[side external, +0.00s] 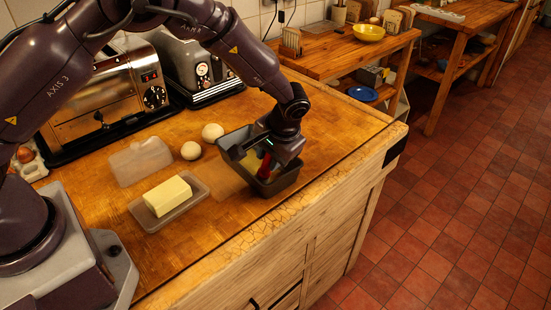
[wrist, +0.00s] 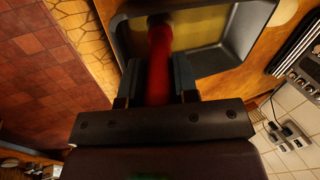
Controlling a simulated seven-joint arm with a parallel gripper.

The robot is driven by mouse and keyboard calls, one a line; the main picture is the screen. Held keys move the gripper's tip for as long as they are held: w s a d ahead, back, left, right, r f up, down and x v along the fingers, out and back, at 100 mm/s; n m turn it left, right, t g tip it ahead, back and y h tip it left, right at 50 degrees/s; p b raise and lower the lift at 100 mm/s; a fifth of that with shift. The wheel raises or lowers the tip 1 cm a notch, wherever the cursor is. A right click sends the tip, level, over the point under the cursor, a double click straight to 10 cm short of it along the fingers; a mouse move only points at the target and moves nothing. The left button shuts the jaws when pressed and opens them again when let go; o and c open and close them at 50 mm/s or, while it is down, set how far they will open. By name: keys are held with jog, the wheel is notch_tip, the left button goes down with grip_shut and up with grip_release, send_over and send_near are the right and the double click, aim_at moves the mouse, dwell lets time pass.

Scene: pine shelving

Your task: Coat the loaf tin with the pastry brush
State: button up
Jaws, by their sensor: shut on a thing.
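The dark grey loaf tin (side external: 284,184) stands on the wooden counter near its right front edge. In the wrist view the tin (wrist: 238,34) shows a yellowish inner floor. My gripper (side external: 272,158) is over the tin, shut on the red handle of the pastry brush (side external: 264,167). In the wrist view the handle (wrist: 160,62) runs from between the fingers (wrist: 156,82) down into the tin. The brush's head shows only as a dark end over the tin floor. Whether its bristles touch the floor is unclear.
A butter block (side external: 167,195) sits on a grey dish (side external: 202,188) left of the tin, with a translucent lid (side external: 140,161) behind. A toaster oven (side external: 108,98) and a toaster (side external: 197,68) line the wall. The counter ends just right of the tin.

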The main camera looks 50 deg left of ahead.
jog(key=w+a, duration=0.4)
jog(key=a, duration=0.7)
jog(key=shift+d, duration=6.7)
jog(key=shift+v, duration=1.15)
jog(key=shift+s+a+r, duration=0.1)
jog(key=shift+a+r, duration=0.05)
jog(key=shift+r, duration=2.75)
